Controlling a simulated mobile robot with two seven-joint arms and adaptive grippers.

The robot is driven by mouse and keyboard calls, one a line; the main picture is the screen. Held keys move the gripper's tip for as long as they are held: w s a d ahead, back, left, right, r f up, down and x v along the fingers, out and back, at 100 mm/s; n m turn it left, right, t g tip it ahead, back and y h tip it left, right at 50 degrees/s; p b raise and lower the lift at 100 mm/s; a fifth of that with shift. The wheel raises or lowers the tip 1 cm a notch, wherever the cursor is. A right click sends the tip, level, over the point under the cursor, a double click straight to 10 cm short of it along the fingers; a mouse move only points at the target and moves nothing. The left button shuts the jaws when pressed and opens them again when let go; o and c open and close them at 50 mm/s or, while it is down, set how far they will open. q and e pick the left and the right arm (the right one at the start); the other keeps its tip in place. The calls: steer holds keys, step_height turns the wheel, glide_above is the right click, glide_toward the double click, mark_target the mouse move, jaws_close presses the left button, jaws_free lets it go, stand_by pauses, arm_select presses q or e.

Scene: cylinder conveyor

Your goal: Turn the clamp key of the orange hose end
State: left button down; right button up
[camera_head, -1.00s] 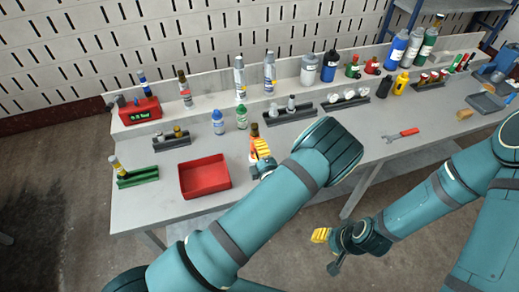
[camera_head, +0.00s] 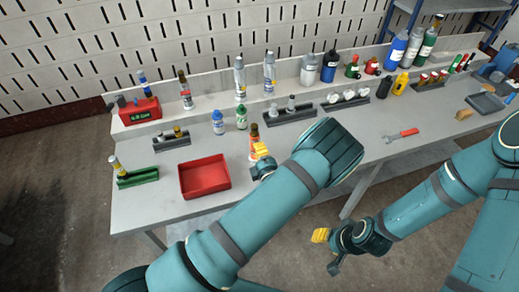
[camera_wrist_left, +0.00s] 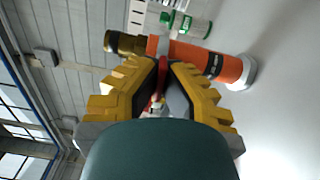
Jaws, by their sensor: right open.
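The orange hose end (camera_head: 253,153) stands upright on the bench behind my left gripper, partly hidden by it. In the left wrist view the hose end (camera_wrist_left: 215,63) lies across the picture, with a brass-coloured tip and a pale base. Its red clamp key (camera_wrist_left: 163,76) shows between the yellow fingers of my left gripper (camera_wrist_left: 164,66). The fingertips are close in on both sides of the key, shut on it. In the head view my left gripper (camera_head: 262,150) is in front of the hose end. My right gripper (camera_head: 321,235) is open and empty, low in front of the bench.
A red tray (camera_head: 204,178) sits left of the hose end. A green-capped bottle (camera_head: 241,117) and a blue-capped bottle (camera_head: 218,123) stand behind. A grey rack (camera_head: 290,115) is to the right. A red wrench (camera_head: 401,135) lies on clear bench further right.

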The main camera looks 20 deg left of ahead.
arm_select(q)
steer(key=n, duration=0.9)
steer(key=shift+n, duration=0.3)
steer(key=n, duration=0.4)
steer(key=shift+n+b, duration=0.3)
steer(key=n+b, duration=0.1)
steer(key=n, duration=0.2)
steer(key=shift+n, duration=0.3)
steer(key=n+b, duration=0.1)
steer(key=n, duration=0.3)
steer(key=shift+f+n+b, duration=0.1)
steer(key=shift+n+b, duration=0.2)
steer(key=shift+b, duration=0.05)
steer(key=n+b, duration=0.2)
steer(key=n, duration=0.1)
steer(key=shift+n, duration=0.3)
steer(key=n+b, duration=0.3)
steer(key=shift+n+b, duration=1.25)
steer(key=shift+n, duration=0.35)
